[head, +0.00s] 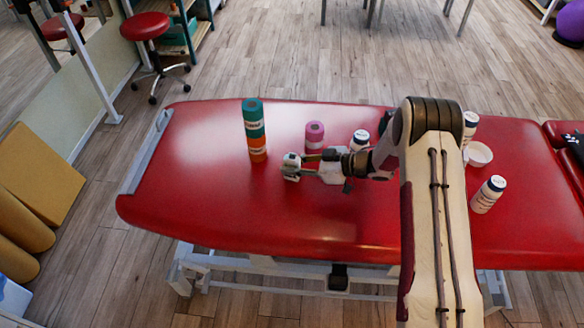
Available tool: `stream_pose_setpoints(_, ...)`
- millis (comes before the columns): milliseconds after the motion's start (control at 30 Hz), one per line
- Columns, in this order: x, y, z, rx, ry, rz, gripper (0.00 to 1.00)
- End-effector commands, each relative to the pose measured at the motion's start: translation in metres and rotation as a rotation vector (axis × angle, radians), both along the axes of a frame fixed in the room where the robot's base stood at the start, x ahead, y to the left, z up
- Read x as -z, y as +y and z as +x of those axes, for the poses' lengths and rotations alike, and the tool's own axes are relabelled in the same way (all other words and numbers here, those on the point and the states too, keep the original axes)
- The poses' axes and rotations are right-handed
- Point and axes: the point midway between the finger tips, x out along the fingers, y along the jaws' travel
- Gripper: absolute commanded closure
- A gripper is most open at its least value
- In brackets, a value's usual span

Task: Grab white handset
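My gripper (303,165) reaches left from my arm, low over the middle of the red treatment table. A small white and dark-green piece (291,166) shows at its fingertip end. I cannot tell whether this piece is the white handset or part of the fingers. A pale, flat shape (328,166) lies along the fingers, and I cannot make out what it is. The view is too small to show whether the fingers are open or shut. My arm covers part of the table to the right.
On the red table (200,190) stand a teal and orange stack of rolls (254,130), a pink roll (314,135) and white bottles (360,140), (488,195), (470,124). A white bowl (479,154) sits right of my arm. The table's left end is clear.

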Motion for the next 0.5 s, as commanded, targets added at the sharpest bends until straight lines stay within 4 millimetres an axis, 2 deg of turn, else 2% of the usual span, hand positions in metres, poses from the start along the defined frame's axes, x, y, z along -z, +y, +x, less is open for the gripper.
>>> stream_pose_setpoints(333,-0.0020,0.0000,0.0002,0.000,-0.001,0.001,1.00)
stream_pose_setpoints(500,-0.0100,0.0001,0.0007,0.000,-0.003,0.000,1.00)
